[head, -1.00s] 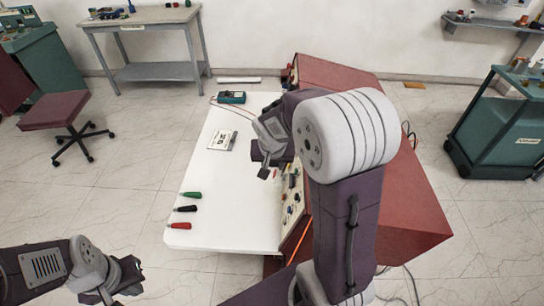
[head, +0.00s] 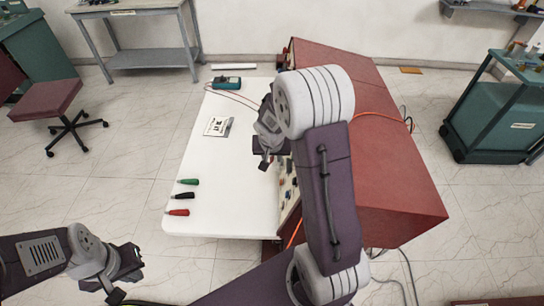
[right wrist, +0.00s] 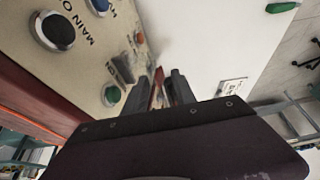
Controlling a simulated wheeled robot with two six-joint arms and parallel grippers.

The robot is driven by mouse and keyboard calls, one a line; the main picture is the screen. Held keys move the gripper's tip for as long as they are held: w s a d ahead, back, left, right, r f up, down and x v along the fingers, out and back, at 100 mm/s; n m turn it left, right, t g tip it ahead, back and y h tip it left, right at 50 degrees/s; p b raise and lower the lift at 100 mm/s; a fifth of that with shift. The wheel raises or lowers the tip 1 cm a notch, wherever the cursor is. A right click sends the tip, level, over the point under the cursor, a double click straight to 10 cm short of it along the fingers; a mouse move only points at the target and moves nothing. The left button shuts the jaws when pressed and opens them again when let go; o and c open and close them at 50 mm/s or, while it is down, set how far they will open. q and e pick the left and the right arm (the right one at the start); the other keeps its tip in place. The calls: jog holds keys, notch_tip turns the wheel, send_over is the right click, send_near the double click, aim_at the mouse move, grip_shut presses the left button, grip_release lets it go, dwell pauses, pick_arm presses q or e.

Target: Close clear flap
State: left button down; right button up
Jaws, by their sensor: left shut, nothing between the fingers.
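I cannot make out the clear flap for certain. In the right wrist view a pale, hazy patch (right wrist: 160,48) lies along the panel's edge, and I cannot tell whether it is the flap. The cream control panel (right wrist: 92,52) carries round buttons and borders the white table; in the head view my right arm hides much of it. My right gripper (right wrist: 166,82) has its fingers apart beside the panel edge; in the head view it hangs over the table's right side (head: 265,163). My left gripper (head: 118,293) is shut and empty at the lower left, away from the table.
The white table (head: 215,212) holds a teal meter (head: 227,83), a printed card (head: 218,126) and green, black and red handled tools (head: 187,182). The red cabinet (head: 395,190) stands right of it. An orange cable (head: 295,232) hangs in front.

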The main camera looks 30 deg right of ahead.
jog(key=shift+w, duration=0.1)
grip_shut()
notch_tip(320, 180, down, 11)
jog(key=n+g+h+b, duration=0.5)
jog(key=g+h+b, duration=0.1)
jog(key=h+b, duration=1.1)
jog(key=b, duration=0.2)
jog(key=shift+d+f+n+g+h+b, duration=0.2)
jog(key=shift+n+g+h+b, duration=0.1)
jog(key=shift+g+h, duration=0.1)
jog(key=shift+s, duration=0.2)
